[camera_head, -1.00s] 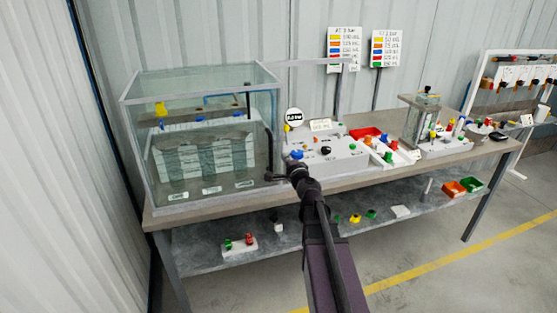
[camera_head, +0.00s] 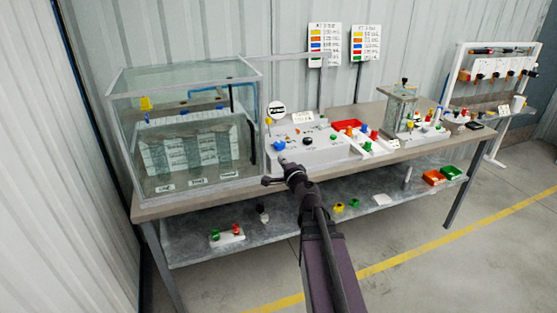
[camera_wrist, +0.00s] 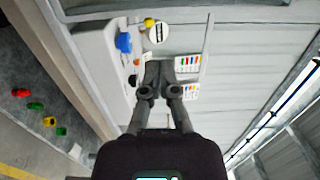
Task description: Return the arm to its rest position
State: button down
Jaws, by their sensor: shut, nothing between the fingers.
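My arm reaches from the bottom of the head view toward the workbench (camera_head: 200,205). My gripper (camera_head: 278,170) is at the arm's far end, in front of the bench's front edge and the grey control panel (camera_head: 305,158). In the wrist view my gripper (camera_wrist: 160,68) shows its fingers together with nothing between them. Beyond the fingertips there are the wall and colour-striped cards (camera_wrist: 188,64). A blue knob (camera_wrist: 123,42) and a yellow knob (camera_wrist: 149,22) on the panel lie left of the fingers in the wrist view.
A glass water tank (camera_head: 190,135) stands on the bench's left, close to my gripper. A clear apparatus (camera_head: 397,108), a red tray (camera_head: 347,125) and small parts stand farther right. The lower shelf (camera_head: 285,230) holds coloured pieces. Floor (camera_head: 420,265) in front is clear.

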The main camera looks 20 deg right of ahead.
jog(key=shift+s, duration=0.3)
jog(key=shift+a, duration=0.1)
jog(key=s+a+f+n+g+y+p, duration=0.1)
jog(key=s+a+f+n+g+y, duration=0.1)
jog(key=a+f+n+g+y, duration=0.5)
jog(key=s+a+f+n+g+p, duration=0.1)
jog(key=s+a+n, duration=0.2)
jog(key=a+n, duration=0.55)
jog(key=s+a+f+n+g+h+p, duration=0.1)
jog(key=s+f+g+h, duration=0.2)
jog(key=s+g, duration=0.2)
jog(key=s+a+f+n+g+h+p, duration=0.1)
jog(key=s+a+f+n+g+h, duration=0.1)
jog(key=s+g, duration=0.3)
jog(key=shift+s+f+h, duration=0.7)
jog(key=shift+s+f, duration=0.05)
jog(key=shift+s, duration=1.25)
